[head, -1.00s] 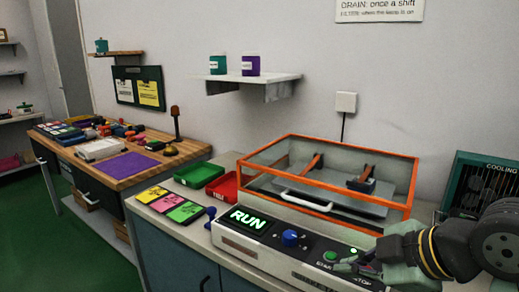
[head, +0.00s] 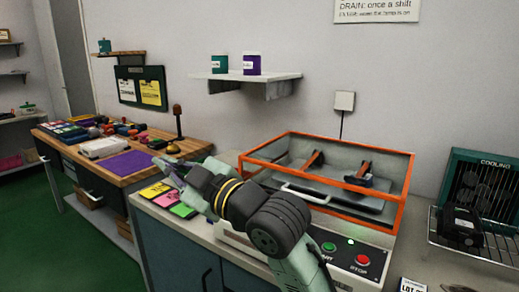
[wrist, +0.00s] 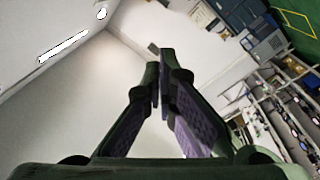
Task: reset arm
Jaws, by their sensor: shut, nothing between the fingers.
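My gripper (head: 170,170) is in the head view at the left end of my arm, which crosses in front of the orange-framed machine. It points left, over the coloured cards at the counter's left end. In the wrist view my gripper (wrist: 160,82) has its fingertips together with nothing between them. The wrist view looks past the fingers at pale walls and the room, tilted. The machine's clear box with an orange frame (head: 290,137) is closed. Its panel shows a green START button and a red STOP button (head: 362,260). My arm hides the display and the knob.
A wooden bench (head: 140,172) with a purple mat (head: 127,164) and small parts stands at the left. A wall shelf (head: 243,77) holds two canisters. A cooling unit (head: 486,195) with a wire rack and a dark piece stands at the right. Green floor is clear at the left.

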